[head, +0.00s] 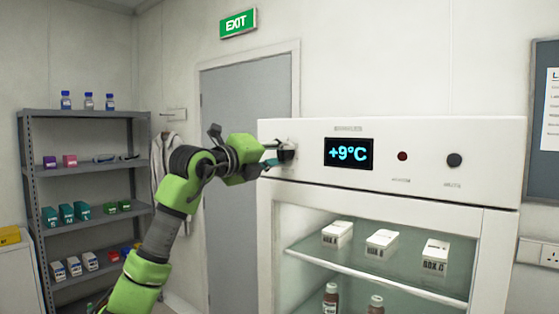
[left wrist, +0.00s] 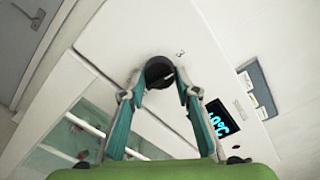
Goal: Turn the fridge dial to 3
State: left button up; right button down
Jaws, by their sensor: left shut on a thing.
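The fridge (head: 396,133) is a white cabinet with a top panel and a glazed compartment below. Its display (head: 349,153) reads +9°C. The dark round dial (head: 287,151) sits at the left end of the panel. My left gripper (head: 274,155) reaches it from the left and is shut on it. In the left wrist view, the dial (left wrist: 159,73) is between the two fingertips of my left gripper (left wrist: 159,87). A "3" is printed on the panel just right of the dial there. The fingers hide the dial's other marks. My right gripper is not in view.
A red lamp (head: 403,156) and a black knob (head: 454,160) sit further right on the panel. White boxes (head: 382,243) and bottles stand inside the fridge. A grey shelf rack (head: 85,115) stands at the left, and a grey door (head: 245,105) is behind my arm.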

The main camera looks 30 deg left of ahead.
pick_arm(q)
jog(key=shift+r+n, duration=0.1)
jog(key=shift+n, duration=0.5)
jog(key=o, duration=1.1)
jog(key=shift+a, duration=0.1)
jog(key=s, duration=0.8)
jog(key=s+a, duration=0.1)
jog(key=s, duration=0.3)
